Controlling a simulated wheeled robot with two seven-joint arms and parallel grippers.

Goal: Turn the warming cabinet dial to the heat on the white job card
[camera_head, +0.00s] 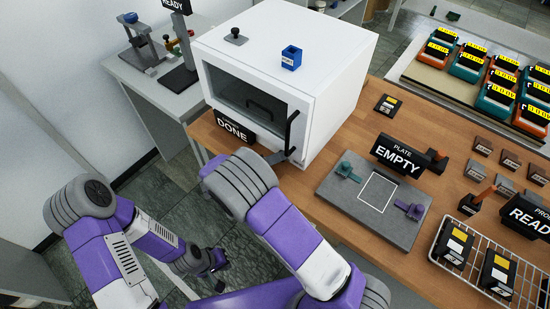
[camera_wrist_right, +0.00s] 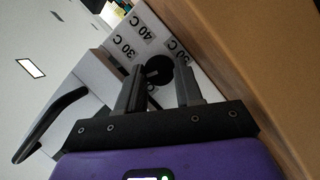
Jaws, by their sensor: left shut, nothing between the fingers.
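The white warming cabinet (camera_head: 335,75) stands on the wooden bench with its dark-windowed door facing left. Its black dial (camera_wrist_right: 158,70) shows in the right wrist view, among labels reading 30 C, 40 C and 50 C; another label is partly hidden. I cannot tell where the dial points. My right gripper (camera_wrist_right: 160,82) is open, its fingers on either side of the dial with gaps showing. In the head view it is low by the cabinet's near corner (camera_head: 284,156), and the dial is hidden. My left gripper (camera_head: 217,283) is shut and empty, low over the floor. I cannot make out a white job card.
A blue block (camera_head: 291,58) and a grey knobbed piece (camera_head: 236,37) sit on the cabinet. A DONE sign (camera_head: 234,129) stands by its door. A grey plate (camera_head: 338,205) with an EMPTY sign (camera_head: 398,155) and a wire basket (camera_head: 466,272) occupy the bench to the right.

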